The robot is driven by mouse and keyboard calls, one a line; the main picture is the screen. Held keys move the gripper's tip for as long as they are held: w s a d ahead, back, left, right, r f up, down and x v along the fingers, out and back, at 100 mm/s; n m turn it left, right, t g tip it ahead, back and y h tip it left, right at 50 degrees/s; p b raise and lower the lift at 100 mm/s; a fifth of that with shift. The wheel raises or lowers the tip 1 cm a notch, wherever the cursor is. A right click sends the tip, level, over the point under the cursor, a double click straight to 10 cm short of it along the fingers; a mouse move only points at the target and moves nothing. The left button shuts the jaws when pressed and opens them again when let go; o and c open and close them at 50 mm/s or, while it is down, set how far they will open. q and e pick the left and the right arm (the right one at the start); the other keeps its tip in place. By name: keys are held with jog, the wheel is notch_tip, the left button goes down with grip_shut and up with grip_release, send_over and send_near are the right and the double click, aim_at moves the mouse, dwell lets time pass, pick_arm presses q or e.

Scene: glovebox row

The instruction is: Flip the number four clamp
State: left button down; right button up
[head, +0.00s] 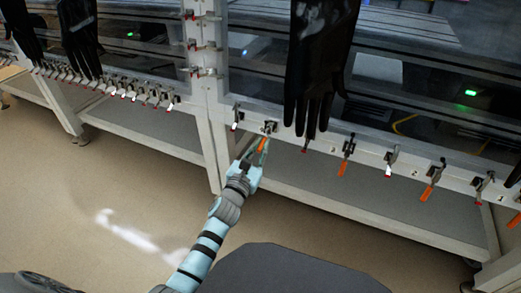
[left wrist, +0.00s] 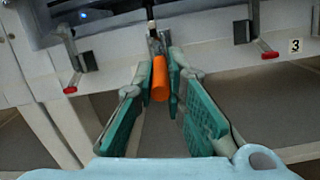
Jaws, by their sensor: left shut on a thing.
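My left gripper (head: 258,150) is at the lower rail of the glovebox row, closed around the orange handle (head: 263,144) of a toggle clamp (head: 269,128). In the left wrist view the orange handle (left wrist: 160,78) hangs between the two teal finger pads of the gripper (left wrist: 164,92). The clamp's base is partly hidden behind the handle and fingers. No number can be read beside this clamp. A label 3 (left wrist: 295,46) is visible farther right. My right gripper is not in view.
Red-tipped clamps stand on both sides, one left (left wrist: 72,50) and one right (left wrist: 255,36). More clamps with orange handles (head: 342,168) line the rail to the right. A black glove (head: 318,70) hangs just above and right of my gripper. A grey shelf (head: 330,185) lies below.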

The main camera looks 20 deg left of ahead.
pick_arm(q)
jog(key=c, duration=1.6)
grip_release()
jog(key=shift+c, duration=0.2)
jog(key=s+f, duration=0.1)
jog(key=s, duration=1.1)
jog(key=shift+a+f, duration=0.25)
jog(key=shift+a, duration=0.05)
